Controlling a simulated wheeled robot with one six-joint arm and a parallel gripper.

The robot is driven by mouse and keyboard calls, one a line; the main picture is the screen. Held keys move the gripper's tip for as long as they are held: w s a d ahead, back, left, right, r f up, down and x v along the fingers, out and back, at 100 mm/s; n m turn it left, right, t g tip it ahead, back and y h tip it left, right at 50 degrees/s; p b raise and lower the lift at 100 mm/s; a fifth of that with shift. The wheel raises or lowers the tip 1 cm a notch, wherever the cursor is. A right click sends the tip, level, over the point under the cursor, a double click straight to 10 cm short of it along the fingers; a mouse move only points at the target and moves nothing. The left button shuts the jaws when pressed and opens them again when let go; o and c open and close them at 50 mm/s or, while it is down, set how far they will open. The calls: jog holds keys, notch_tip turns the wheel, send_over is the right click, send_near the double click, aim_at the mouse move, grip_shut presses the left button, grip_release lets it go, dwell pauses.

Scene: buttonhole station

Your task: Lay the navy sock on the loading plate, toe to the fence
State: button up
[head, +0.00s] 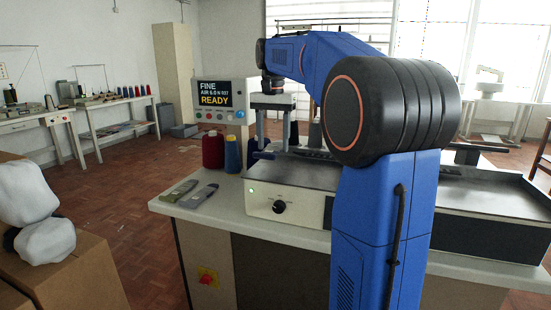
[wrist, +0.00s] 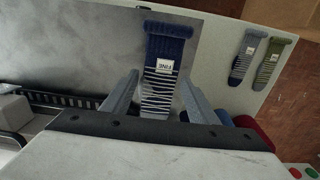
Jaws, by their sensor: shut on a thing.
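The navy sock (wrist: 167,50) shows in the wrist view with its cuff at the top, a white FINE label and white stripes lower down. Its striped part lies between the two fingers of my gripper (wrist: 158,98), which is shut on it. The sock's lower end is hidden behind the gripper body. In the head view my gripper (head: 272,122) points down over the left end of the machine. The grey metal loading plate (wrist: 95,50) spreads under and left of the sock. A dark slotted rail (wrist: 62,100) lies at left; I cannot tell if it is the fence.
A grey-blue sock (wrist: 247,58) and an olive sock (wrist: 270,62) lie on the worktop at right. A control panel (head: 222,93) reads FINE and READY. My arm hides part of the machine.

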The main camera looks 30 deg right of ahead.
aim_at(273, 149)
jog(key=shift+f, duration=2.5)
jog(key=o, duration=1)
jog(key=shift+f, duration=0.1)
notch_tip(273, 149, up, 12)
jog(key=shift+r, duration=0.1)
jog(key=s+a+f, duration=0.1)
jog(key=s, duration=0.1)
jog(key=s+a+f+n, duration=0.1)
jog(key=s+a, duration=0.1)
jog(key=s+a+f+n+t, duration=0.1)
jog(key=s+a, duration=0.1)
jog(key=shift+s+a+f, duration=0.25)
jog(key=shift+s+f, duration=0.05)
jog(key=shift+f, duration=0.05)
jog(key=s+a+f+n+t, duration=0.1)
jog(key=s+a+f+n, duration=0.1)
jog(key=s+f, duration=0.6)
jog(key=s+a+f+n+t, duration=0.1)
jog(key=s+a+f+n, duration=0.2)
jog(key=s+a+f, duration=0.2)
jog(key=s+a+f+n+t, duration=0.1)
jog(key=s+a+f+n, duration=0.2)
jog(key=s+f, duration=0.7)
jog(key=shift+s+a+f+t, duration=0.1)
jog(key=shift+s+f+t, duration=0.1)
jog(key=shift+f, duration=0.7)
jog(key=shift+s+a+f+t, duration=0.1)
jog(key=shift+f+t, duration=0.1)
jog(key=shift+f, duration=0.7)
